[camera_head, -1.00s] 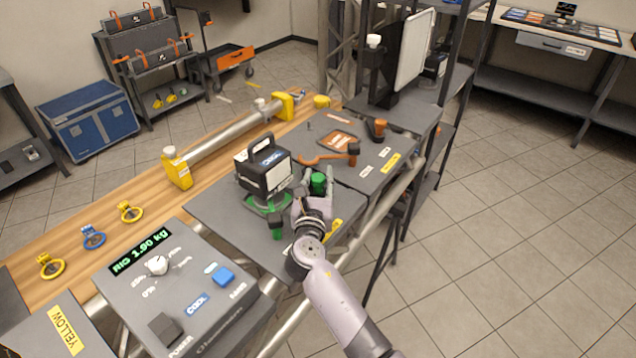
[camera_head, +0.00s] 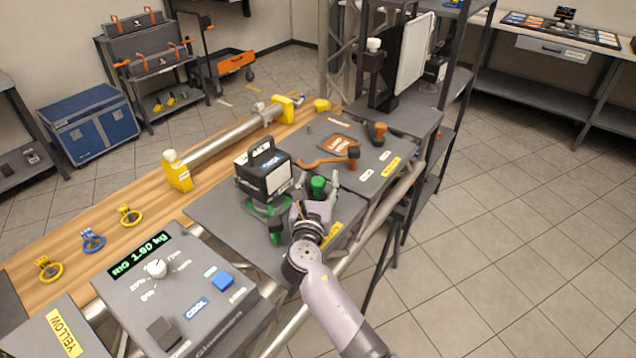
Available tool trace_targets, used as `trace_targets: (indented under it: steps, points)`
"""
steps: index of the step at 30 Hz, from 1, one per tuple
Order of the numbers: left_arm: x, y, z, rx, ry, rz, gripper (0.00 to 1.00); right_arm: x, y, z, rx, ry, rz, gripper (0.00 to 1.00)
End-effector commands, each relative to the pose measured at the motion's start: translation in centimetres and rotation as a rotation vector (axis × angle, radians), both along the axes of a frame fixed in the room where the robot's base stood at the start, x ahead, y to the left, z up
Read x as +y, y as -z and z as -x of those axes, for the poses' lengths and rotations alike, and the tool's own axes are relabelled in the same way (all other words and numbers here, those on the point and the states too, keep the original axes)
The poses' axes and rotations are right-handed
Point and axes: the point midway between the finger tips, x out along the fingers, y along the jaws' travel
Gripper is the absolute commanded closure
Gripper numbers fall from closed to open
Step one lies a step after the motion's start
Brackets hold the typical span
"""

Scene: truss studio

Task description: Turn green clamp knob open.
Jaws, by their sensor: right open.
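The green clamp knob (camera_head: 317,186) stands on the grey plate, at the right end of the green clamp (camera_head: 276,222). The clamp sits at the foot of a black and white lamp-like box (camera_head: 265,174). My right gripper (camera_head: 320,196) is open, with its fingers around or just beside the knob; I cannot tell whether they touch it. The gripper's hand hides part of the clamp and the knob's lower side. My left gripper is not in view.
An orange clamp (camera_head: 335,158) lies on the neighbouring plate behind. A control box (camera_head: 190,290) with a lit display stands at front left. A yellow-ended metal tube (camera_head: 225,135) lies on the wooden bench. Open floor is at right.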

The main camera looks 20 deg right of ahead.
Motion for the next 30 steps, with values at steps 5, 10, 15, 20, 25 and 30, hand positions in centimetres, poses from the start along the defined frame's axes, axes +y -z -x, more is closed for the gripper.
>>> trace_targets:
  steps: [5,10,15,20,25,30]
  points:
    - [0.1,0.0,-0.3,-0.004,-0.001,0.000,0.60,0.0,0.0,0.1,0.000,0.000,0.000,0.50]
    - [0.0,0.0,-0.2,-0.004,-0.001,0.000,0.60,0.8,0.1,1.7,0.001,-0.002,-0.001,0.50]
    - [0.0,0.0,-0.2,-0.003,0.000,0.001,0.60,2.1,0.1,5.0,0.001,-0.002,-0.002,0.50]
    - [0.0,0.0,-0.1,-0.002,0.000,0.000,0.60,3.4,0.1,8.0,0.001,-0.001,-0.002,0.50]
    - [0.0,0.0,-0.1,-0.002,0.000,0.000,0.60,4.3,0.1,10.2,0.002,-0.001,-0.001,0.50]
    - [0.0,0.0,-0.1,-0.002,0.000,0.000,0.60,4.7,0.0,11.0,0.000,0.000,0.000,0.50]
